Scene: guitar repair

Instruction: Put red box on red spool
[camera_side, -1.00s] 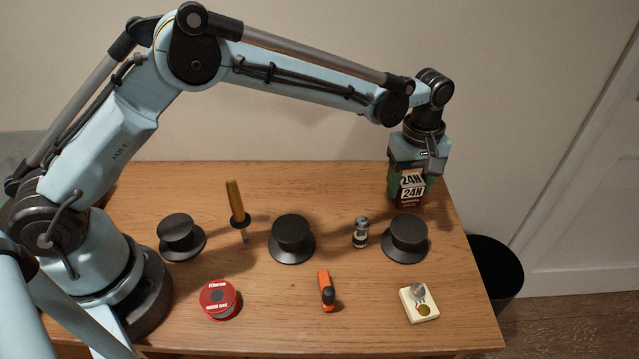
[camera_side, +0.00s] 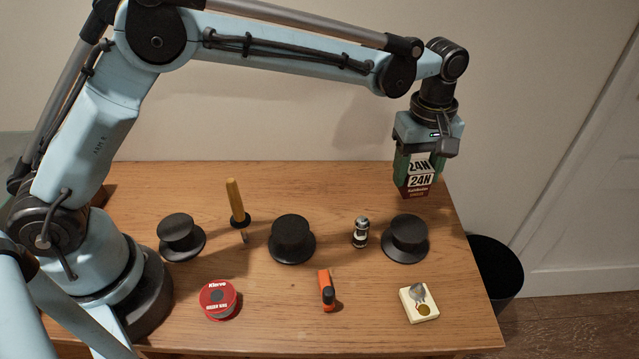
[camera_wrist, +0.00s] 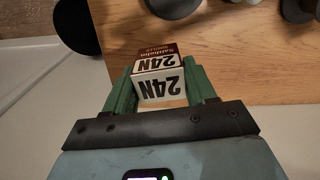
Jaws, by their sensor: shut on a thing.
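My gripper (camera_side: 421,170) is shut on a red box (camera_side: 417,192) with white panels marked "24N". The box hangs upright near the back right edge of the table, and in the side view I cannot tell its exact height above the wood. In the wrist view the box (camera_wrist: 160,75) sits between the green fingers. The red spool (camera_side: 218,298) is a round red reel with a labelled top. It lies flat at the front left of the table, far from my gripper.
Three black stepped stands (camera_side: 292,238) form a row across the table (camera_side: 270,330). An orange tool (camera_side: 326,290) and a cream block (camera_side: 418,302) lie in front. A black bin (camera_side: 497,270) stands right of the table.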

